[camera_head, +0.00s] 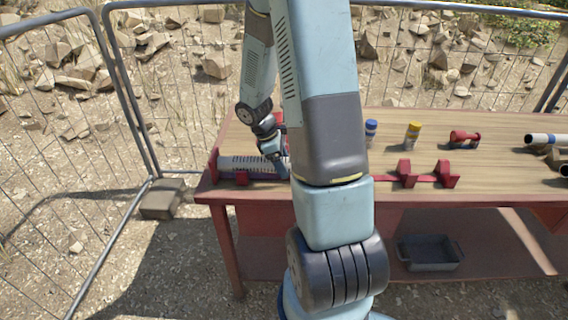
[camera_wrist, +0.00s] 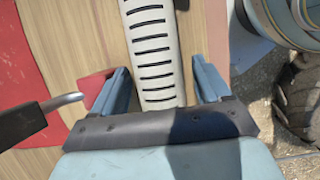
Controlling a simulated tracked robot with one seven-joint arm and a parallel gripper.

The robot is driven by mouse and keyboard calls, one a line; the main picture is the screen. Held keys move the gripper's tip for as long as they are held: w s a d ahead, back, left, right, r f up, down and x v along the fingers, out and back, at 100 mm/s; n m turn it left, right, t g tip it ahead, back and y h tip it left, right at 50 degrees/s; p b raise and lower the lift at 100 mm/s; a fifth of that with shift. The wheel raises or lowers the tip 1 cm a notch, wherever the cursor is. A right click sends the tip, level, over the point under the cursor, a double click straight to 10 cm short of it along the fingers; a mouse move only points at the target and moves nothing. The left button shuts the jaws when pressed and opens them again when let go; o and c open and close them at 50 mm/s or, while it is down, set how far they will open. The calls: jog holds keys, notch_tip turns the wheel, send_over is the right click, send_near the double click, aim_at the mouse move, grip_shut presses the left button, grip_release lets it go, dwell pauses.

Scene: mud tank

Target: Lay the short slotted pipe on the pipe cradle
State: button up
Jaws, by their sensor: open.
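The short slotted pipe (camera_head: 240,163) is pale with dark slots and lies near the left end of the table, by red supports. In the wrist view the slotted pipe (camera_wrist: 153,50) runs between the two blue fingers of my gripper (camera_wrist: 160,85). The gripper is open, with a finger on each side of the pipe and gaps visible. In the head view my gripper (camera_head: 277,163) is at the pipe's right part, partly hidden by my arm. Red V-shaped supports (camera_head: 405,170), apparently the pipe cradle, stand empty along the front edge right of my arm.
Blue-capped (camera_head: 371,130) and yellow-capped (camera_head: 412,135) items, a red fitting (camera_head: 464,138) and a white pipe (camera_head: 545,138) stand or lie farther right on the table (camera_head: 495,172). A grey bin (camera_head: 430,254) sits below. A dark-handled hook (camera_wrist: 62,102) shows in the wrist view.

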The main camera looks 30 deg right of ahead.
jog(key=v, duration=1.3)
jog(key=shift+r, duration=0.2)
jog(key=shift+c, duration=0.4)
